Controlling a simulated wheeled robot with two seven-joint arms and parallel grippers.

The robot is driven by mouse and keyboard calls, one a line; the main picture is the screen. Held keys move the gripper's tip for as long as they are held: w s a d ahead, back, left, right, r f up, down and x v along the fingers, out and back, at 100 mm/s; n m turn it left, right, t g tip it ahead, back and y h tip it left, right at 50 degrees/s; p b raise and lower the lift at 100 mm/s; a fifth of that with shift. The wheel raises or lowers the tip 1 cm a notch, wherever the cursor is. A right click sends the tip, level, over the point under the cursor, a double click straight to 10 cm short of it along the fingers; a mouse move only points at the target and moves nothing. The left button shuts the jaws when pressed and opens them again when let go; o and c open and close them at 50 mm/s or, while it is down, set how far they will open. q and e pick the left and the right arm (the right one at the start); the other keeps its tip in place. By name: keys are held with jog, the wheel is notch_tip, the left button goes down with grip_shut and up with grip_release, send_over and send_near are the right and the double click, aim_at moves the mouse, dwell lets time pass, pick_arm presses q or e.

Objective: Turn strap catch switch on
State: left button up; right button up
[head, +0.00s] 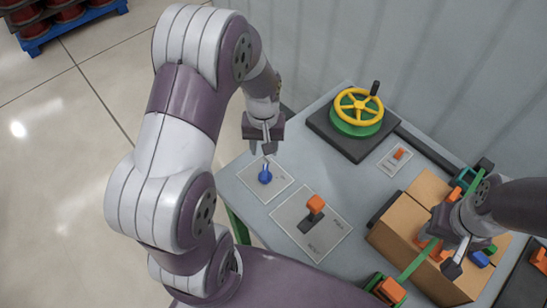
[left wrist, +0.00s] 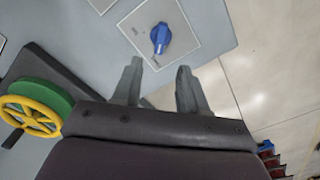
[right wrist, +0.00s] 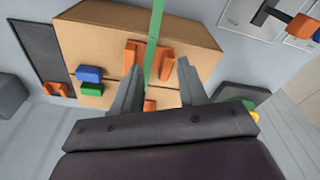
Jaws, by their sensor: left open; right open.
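A blue rotary knob (head: 265,177) sits on a pale plate on the grey table; it also shows in the left wrist view (left wrist: 160,38). My left gripper (head: 268,146) is open and empty above and beside that knob. An orange-topped lever (head: 315,206) stands on a larger plate. A small orange switch (head: 399,154) sits on another plate. A cardboard box (head: 407,218) has a green strap (right wrist: 155,40) over it and orange catch pieces (right wrist: 167,62) beside the strap. My right gripper (head: 440,252) is open over the box, with its fingers on either side of the strap. Which switch belongs to the strap catch I cannot tell.
A yellow handwheel (head: 359,108) on a green hub stands at the back of the table. A corrugated wall (head: 330,40) rises behind the table. Open floor (head: 60,180) lies to the left.

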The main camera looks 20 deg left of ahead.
aim_at(265, 172)
pick_arm(q)
notch_tip(265, 172, down, 11)
jog(key=shift+w+a+r+p, duration=0.1)
jog(key=shift+w+a+p, duration=0.05)
jog(key=shift+p, duration=0.5)
jog(key=shift+s+f, duration=0.2)
jog(key=shift+f, duration=0.1)
jog(key=shift+w+f, duration=0.15)
grip_shut()
